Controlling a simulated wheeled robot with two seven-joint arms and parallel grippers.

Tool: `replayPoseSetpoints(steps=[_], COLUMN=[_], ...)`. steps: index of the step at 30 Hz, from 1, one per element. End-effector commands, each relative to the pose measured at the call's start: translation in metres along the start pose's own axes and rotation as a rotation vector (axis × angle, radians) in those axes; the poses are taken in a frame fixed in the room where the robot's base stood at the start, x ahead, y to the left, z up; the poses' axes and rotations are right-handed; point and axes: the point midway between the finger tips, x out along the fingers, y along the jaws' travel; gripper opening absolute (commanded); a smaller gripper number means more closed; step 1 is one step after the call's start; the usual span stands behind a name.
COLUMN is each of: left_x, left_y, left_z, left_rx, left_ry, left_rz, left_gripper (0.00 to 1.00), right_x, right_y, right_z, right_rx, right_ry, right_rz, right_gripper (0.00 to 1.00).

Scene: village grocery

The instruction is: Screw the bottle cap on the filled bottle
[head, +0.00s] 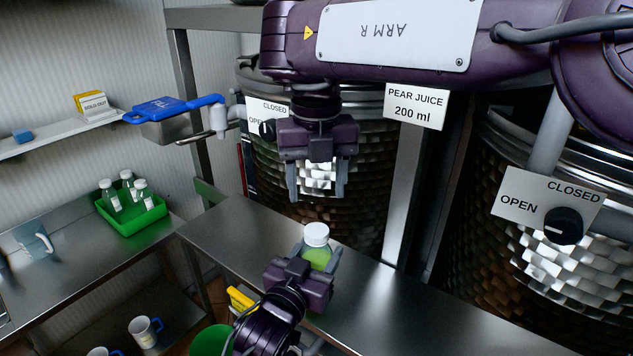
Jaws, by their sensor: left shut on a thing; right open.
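The filled bottle (317,257) holds green liquid and stands upright on the steel counter in the head view. A white bottle cap (316,234) sits on top of its neck; I cannot tell how tightly it is on. My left gripper (318,262) is shut around the bottle's body from the near side and hides its lower part. My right gripper (318,190) points down above the cap, open and empty, with a clear gap between its fingertips and the cap.
A steel vat (375,190) stands behind the counter (235,225), with a second vat (480,200) at the right. A green crate (130,222) with several small bottles is on the left table. A blue-handled tap lever (165,108) juts out at upper left. The counter left of the bottle is clear.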

Motion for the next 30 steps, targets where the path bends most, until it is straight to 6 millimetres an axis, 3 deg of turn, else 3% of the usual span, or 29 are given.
replayPoseSetpoints(steps=[8, 21, 30], left_x=[0.0, 0.0, 0.0], left_y=[0.0, 0.0, 0.0], left_z=[0.001, 0.001, 0.001], left_rx=[0.0, 0.0, 0.0], left_ry=[-0.002, -0.002, -0.002], left_rz=[0.0, 0.0, 0.0], left_gripper=[0.0, 0.0, 0.0], right_x=[0.003, 0.063, 0.08], right_y=[0.0, 0.0, 0.0], right_z=[0.0, 0.0, 0.0], right_rx=[0.004, 0.005, 0.006], right_ry=[0.001, 0.003, 0.0], right_rz=[0.0, 0.001, 0.001], right_gripper=[0.57, 0.57, 0.57])
